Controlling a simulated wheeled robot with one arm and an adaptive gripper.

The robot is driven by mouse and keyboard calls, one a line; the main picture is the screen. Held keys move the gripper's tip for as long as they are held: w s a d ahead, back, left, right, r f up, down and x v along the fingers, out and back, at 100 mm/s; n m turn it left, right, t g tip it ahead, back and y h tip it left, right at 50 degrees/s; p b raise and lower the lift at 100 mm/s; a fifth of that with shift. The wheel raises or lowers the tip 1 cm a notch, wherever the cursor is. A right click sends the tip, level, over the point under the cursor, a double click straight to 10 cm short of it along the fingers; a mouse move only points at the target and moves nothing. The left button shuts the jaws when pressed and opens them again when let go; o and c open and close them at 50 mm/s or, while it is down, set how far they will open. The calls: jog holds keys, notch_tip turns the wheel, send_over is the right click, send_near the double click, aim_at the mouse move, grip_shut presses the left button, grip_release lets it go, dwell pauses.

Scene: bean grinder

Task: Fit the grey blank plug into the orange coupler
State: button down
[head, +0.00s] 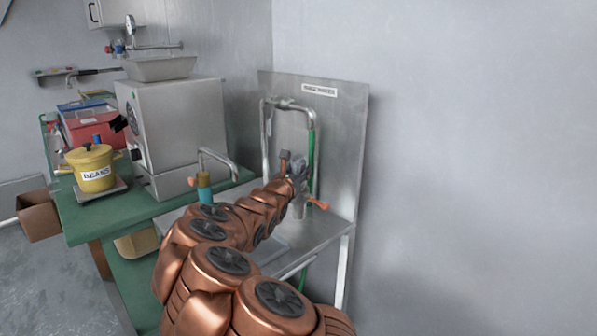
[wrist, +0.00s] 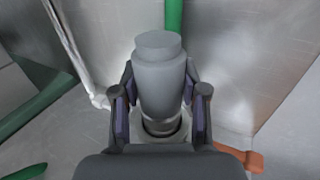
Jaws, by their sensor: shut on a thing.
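The grey blank plug (wrist: 160,75) is a stepped grey cylinder between the two dark fingers of my gripper (wrist: 160,90) in the wrist view. The gripper is shut on it. A metallic ring shows at the plug's near end, partly hidden by the gripper. In the head view my gripper (head: 298,181) is in front of the steel back panel, at the end of my copper arm. An orange part (head: 318,204) shows just right of the gripper, and another orange piece (head: 285,158) above it. I cannot tell which is the coupler, or whether the plug touches it.
A bent metal pipe (head: 309,112) and a green hose (head: 310,155) run down the steel panel (head: 345,130) close to my gripper. The green bench (head: 90,222) at left holds a yellow bean pot (head: 92,170) and a steel machine (head: 185,120).

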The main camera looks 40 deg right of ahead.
jog(key=shift+f+b, duration=0.75)
jog(key=shift+f, duration=0.15)
jog(key=c, duration=0.5)
grip_release()
jog(key=shift+c, duration=0.2)
jog(key=shift+a, duration=0.1)
jog(key=v, duration=1.2)
